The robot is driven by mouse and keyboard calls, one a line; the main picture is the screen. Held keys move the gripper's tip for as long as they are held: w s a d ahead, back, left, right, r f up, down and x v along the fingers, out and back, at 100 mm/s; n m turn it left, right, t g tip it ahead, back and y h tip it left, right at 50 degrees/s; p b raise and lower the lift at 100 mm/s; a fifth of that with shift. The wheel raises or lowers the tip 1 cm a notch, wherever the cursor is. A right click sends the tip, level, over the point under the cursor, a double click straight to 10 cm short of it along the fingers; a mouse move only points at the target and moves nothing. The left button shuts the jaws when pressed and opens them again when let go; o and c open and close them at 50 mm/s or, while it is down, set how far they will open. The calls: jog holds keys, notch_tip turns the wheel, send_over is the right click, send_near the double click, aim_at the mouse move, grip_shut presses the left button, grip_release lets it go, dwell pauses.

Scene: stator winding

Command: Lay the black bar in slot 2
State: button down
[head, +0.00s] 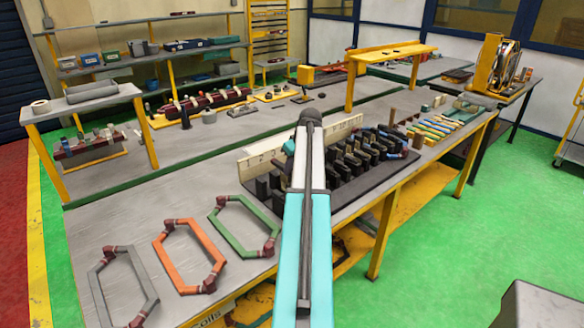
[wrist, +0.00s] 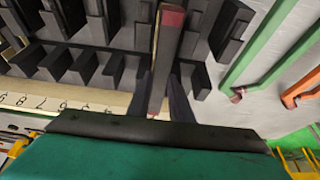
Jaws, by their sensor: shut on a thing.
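My gripper (wrist: 163,97) is in the wrist view, its two dark fingers shut on the sides of a long bar (wrist: 166,50). The bar looks grey-brown with a dark red patch near its far end; I cannot tell that it is black. It lies over the dark slotted stator block (wrist: 110,35), among rows of black upright teeth. I cannot tell which slot is under it or whether it touches the bottom. A cream strip with numbers (wrist: 45,103) runs along the block. In the head view the block (head: 350,180) and strip (head: 262,160) stand on the bench; my arm hides the gripper and bar.
Grey (head: 92,277), orange (head: 160,252) and green (head: 220,217) hexagonal coils lie on the bench left of the block. Coloured bars (head: 430,130) lie to its right. A yellow-legged raised shelf (head: 395,50) stands behind. The bench's middle left (head: 130,205) is clear.

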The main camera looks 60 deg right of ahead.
jog(key=shift+f+b, duration=1.3)
jog(key=shift+f, duration=1.6)
dwell(1.0)
jog(key=c, duration=1.5)
grip_release()
jog(key=shift+s+r+p, duration=0.1)
jog(key=shift+r+p, duration=0.35)
jog(key=shift+r, duration=0.45)
jog(key=shift+r+p, duration=1.75)
jog(key=shift+r, duration=1.9)
